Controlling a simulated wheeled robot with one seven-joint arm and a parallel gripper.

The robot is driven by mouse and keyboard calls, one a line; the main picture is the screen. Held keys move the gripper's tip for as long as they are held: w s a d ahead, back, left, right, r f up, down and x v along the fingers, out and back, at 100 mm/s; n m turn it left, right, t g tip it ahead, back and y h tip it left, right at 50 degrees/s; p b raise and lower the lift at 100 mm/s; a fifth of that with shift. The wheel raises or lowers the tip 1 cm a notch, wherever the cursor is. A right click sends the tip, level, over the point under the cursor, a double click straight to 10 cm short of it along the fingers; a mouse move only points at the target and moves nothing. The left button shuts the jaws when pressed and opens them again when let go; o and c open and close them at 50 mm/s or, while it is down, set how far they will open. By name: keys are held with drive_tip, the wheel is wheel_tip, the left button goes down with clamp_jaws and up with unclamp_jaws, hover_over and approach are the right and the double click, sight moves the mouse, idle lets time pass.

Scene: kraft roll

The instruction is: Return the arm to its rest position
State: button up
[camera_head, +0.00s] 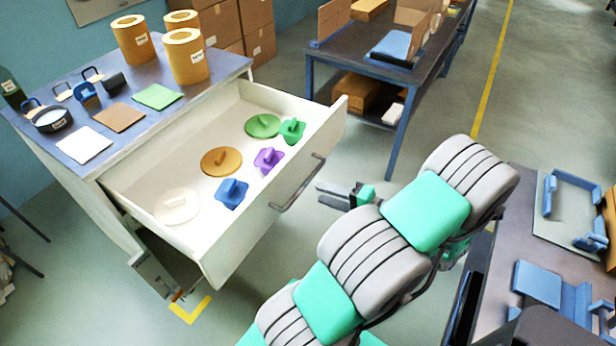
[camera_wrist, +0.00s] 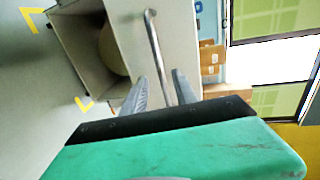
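My gripper (camera_head: 330,195) is at the end of my green and grey arm, to the right of the open white drawer (camera_head: 243,235) in the head view. Its two fingers are apart with nothing held. In the wrist view my gripper (camera_wrist: 160,90) points towards the drawer's metal handle (camera_wrist: 157,45), which runs up from between the fingers in the picture. In the head view the handle (camera_head: 300,184) is a short gap left of the fingertips. Whether any finger touches the handle in the wrist view is hard to tell.
The drawer holds several lids, such as a brown round one (camera_head: 221,161) and a blue one (camera_head: 231,193). Kraft rolls (camera_head: 188,58) stand on the cabinet top. A dark workbench (camera_head: 425,75) is behind, another bench (camera_head: 515,230) at right. Floor (camera_head: 375,150) is clear between.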

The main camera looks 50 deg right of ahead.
sight(305, 187)
drive_tip(key=b+x, duration=0.4)
drive_tip(key=x, duration=0.4)
drive_tip(key=shift+a+f, duration=0.1)
drive_tip(key=shift+w+b, duration=0.45)
drive_tip(key=shift+b, duration=0.3)
